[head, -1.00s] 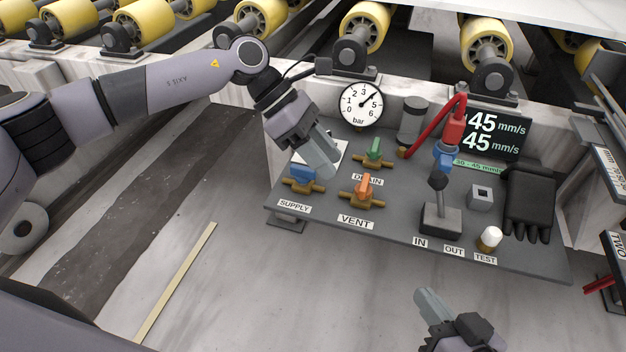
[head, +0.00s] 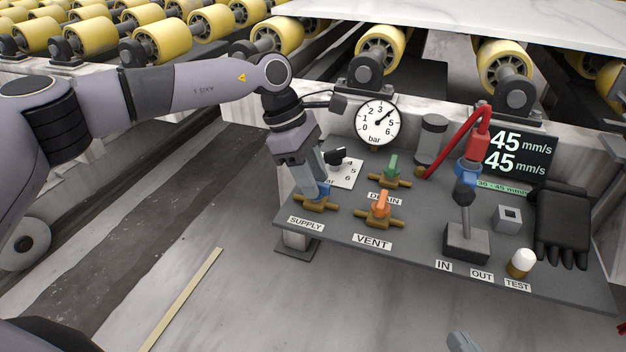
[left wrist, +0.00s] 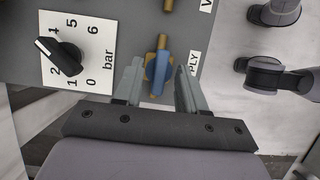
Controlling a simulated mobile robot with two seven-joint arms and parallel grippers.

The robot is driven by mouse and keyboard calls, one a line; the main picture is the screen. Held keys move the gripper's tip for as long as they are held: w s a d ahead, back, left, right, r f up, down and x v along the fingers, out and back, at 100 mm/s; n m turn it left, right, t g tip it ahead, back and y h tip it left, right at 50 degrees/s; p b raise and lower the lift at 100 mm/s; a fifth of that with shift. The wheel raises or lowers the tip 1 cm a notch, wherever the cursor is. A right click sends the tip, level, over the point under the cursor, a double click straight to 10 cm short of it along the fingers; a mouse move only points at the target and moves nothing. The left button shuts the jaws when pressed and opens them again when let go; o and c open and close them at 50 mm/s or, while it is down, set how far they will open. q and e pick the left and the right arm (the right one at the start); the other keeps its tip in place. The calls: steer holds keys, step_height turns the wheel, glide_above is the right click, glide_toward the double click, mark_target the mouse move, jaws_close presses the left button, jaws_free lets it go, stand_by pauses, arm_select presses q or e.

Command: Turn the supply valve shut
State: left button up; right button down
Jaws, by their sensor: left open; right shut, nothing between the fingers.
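The supply valve has a blue handle (head: 322,190) on a brass body (head: 318,206), behind the SUPPLY label (head: 306,224). My left gripper (head: 312,192) is open, pointing down at this valve and partly covering it. In the left wrist view the blue handle (left wrist: 159,73) lies roughly along the brass pipe (left wrist: 162,42). The open left fingers (left wrist: 158,68) stand on either side of it, with gaps visible; fingertip depth is unclear. My right gripper (head: 462,342) is shut and empty, with only its tip showing at the bottom edge.
Close by are the orange vent valve (head: 379,206), the green drain valve (head: 391,168) and a black knob (head: 336,157) on a white dial plate. A pressure gauge (head: 378,124), lever (head: 465,205) and black glove (head: 562,222) are further right.

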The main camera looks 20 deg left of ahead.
arm_select(q)
jaws_close()
